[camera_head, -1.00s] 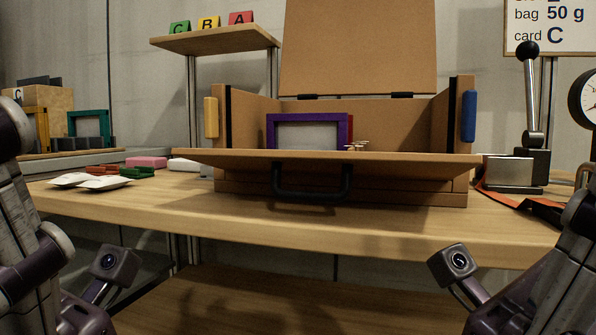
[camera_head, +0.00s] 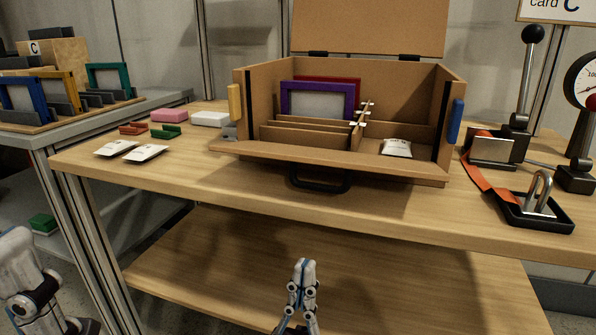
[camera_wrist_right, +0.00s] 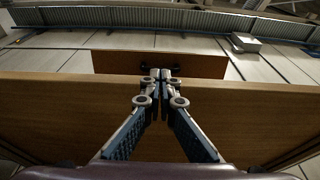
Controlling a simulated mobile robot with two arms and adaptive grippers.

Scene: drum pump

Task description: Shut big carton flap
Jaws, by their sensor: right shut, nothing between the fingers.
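The big brown carton (camera_head: 252,92) stands open on the workbench. Its rear lid (camera_head: 370,25) stands upright behind it. Its front flap (camera_head: 330,160) is folded down and out toward me, with a black handle (camera_head: 320,183) below its edge. My right gripper (camera_head: 304,266) is shut and empty, low in front of the bench and below the flap, apart from it. In the right wrist view its fingertips (camera_wrist_right: 161,76) are together, with a brown panel (camera_wrist_right: 190,63) beyond the bench edge. My left gripper (camera_head: 22,275) is partly in view at lower left; its jaws are unclear.
The carton holds purple and red frames (camera_head: 285,105), dividers and a white bag (camera_head: 397,148). A lever press (camera_head: 497,148), orange strap (camera_head: 487,181) and black tray (camera_head: 538,212) stand at right. White packets (camera_head: 146,153) lie at left. A lower shelf (camera_head: 200,268) is under the bench top (camera_head: 200,180).

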